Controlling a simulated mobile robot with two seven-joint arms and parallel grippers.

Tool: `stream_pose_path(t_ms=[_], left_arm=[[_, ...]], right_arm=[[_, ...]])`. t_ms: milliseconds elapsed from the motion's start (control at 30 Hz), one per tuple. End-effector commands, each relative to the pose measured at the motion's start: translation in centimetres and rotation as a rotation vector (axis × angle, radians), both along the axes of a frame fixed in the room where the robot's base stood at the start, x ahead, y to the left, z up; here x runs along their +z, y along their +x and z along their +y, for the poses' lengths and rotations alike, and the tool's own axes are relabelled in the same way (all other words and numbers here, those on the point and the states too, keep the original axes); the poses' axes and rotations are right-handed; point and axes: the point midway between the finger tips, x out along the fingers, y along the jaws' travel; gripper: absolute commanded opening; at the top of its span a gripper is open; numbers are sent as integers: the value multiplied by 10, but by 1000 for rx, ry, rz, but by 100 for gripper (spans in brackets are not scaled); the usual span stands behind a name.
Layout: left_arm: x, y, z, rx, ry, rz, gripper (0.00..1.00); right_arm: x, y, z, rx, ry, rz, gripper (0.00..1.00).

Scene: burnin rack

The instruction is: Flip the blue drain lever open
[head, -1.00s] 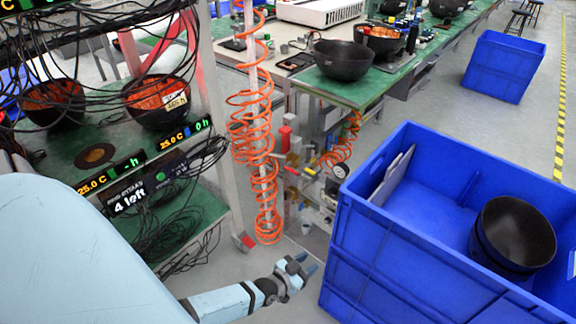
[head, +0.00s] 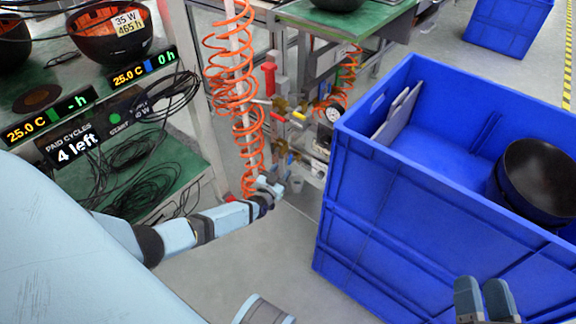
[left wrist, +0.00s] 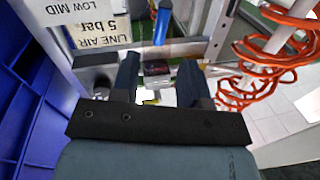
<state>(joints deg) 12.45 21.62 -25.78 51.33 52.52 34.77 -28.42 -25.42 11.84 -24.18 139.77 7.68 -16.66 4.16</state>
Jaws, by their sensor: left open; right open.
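A blue lever (left wrist: 162,25), which I take for the drain lever, shows at the top of the left wrist view, beyond my fingertips. I cannot make it out in the head view. My left gripper (head: 274,186) is open in front of the lower part of the air-line fittings. In the left wrist view its two dark fingers (left wrist: 157,78) are apart, with a dark fitting visible beyond the gap; the lever looks clear of them. My right gripper (head: 485,300) is open and empty, in front of the large blue crate.
A red handle (head: 269,78), a yellow handle (head: 298,115) and a gauge (head: 333,113) sit above my left gripper. Orange coiled hose (head: 232,80) hangs close to its left. The blue crate (head: 400,210) stands right. A rack (head: 205,105) with cables stands left.

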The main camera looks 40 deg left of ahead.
Motion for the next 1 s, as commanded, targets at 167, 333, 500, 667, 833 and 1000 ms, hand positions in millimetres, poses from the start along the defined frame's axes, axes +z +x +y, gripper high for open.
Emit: stream_pose_path(t_ms=[167, 333, 500, 667, 833, 1000], left_arm=[[-3, 34, 4, 0, 1, -1, 41], [-2, 52, 6, 0, 0, 0, 41], [-1, 58, 7, -1, 0, 1, 41], [0, 58, 7, -1, 0, 2, 41], [0, 58, 7, -1, 0, 1, 16], [0, 58, 7, -1, 0, 1, 0]], right_arm=[[-26, 1, 2, 21, -33, 61, 43], [-39, 1, 3, 35, -55, 101, 43], [-42, 1, 3, 41, -63, 117, 43], [-42, 1, 3, 41, -64, 117, 43], [-42, 1, 3, 41, -64, 117, 43], [-42, 1, 3, 40, -64, 118, 43]])
